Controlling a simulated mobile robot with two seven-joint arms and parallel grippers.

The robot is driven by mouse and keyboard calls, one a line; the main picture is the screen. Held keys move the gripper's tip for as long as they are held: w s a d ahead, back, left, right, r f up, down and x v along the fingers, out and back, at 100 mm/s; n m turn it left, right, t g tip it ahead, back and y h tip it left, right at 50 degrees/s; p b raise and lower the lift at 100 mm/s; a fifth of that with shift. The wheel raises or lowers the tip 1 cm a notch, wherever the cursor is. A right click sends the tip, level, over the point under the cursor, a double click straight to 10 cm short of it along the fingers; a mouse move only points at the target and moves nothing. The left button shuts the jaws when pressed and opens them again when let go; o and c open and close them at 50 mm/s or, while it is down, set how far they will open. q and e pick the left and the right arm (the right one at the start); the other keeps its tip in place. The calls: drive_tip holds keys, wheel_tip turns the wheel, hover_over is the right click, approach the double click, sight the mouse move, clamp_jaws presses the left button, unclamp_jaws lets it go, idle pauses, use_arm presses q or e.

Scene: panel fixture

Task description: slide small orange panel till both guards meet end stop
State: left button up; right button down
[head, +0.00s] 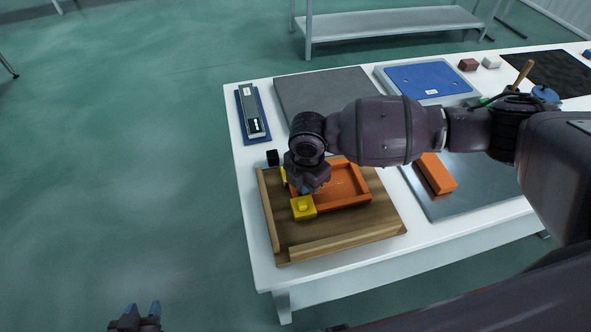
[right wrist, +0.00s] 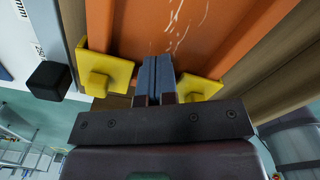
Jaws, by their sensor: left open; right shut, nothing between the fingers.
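The small orange panel (head: 352,178), a shallow tray shape, lies on the wooden fixture (head: 335,243). Two yellow guards sit at its left corners; the near guard (head: 303,207) is clear and the far one (head: 284,175) is partly hidden by my right gripper. The fixture's left wooden rail (head: 267,212) looks like the end stop; bare wood shows between it and the near guard. My right gripper (head: 305,190) is shut and empty, fingers down between the guards (right wrist: 105,73) (right wrist: 200,88) at the panel's end (right wrist: 145,30). I cannot tell whether it touches. My left gripper (head: 142,308) is open, away from the table.
A black knob (head: 272,157) stands by the fixture's far left corner. An orange block (head: 436,173) lies on a metal plate right of the fixture. A dark grey panel, a blue panel (head: 430,80) and a level-like tool (head: 252,112) lie behind. My right arm spans the table.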

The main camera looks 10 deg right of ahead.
sight(289, 197)
use_arm(q)
drive_tip(key=shift+w+r, duration=0.25)
drive_tip(key=shift+w, duration=0.05)
use_arm(e)
drive_tip(key=shift+a, duration=0.65)
use_arm(q)
drive_tip(key=shift+s, duration=0.3)
use_arm(e)
drive_tip(key=shift+a, duration=0.6)
use_arm(q)
drive_tip(key=shift+w+r, duration=0.15)
drive_tip(key=shift+w, duration=0.2)
use_arm(e)
drive_tip(key=shift+s+a, duration=0.1)
drive_tip(key=shift+a, duration=0.6)
use_arm(q)
drive_tip(key=shift+s, duration=0.3)
use_arm(e)
drive_tip(key=shift+a, duration=0.6)
use_arm(q)
drive_tip(key=shift+p, duration=0.3)
use_arm(e)
drive_tip(key=shift+d, duration=0.1)
use_arm(q)
drive_tip(key=shift+w+r, duration=0.4)
drive_tip(key=shift+r, duration=0.1)
use_arm(e)
drive_tip(key=shift+d, duration=0.45)
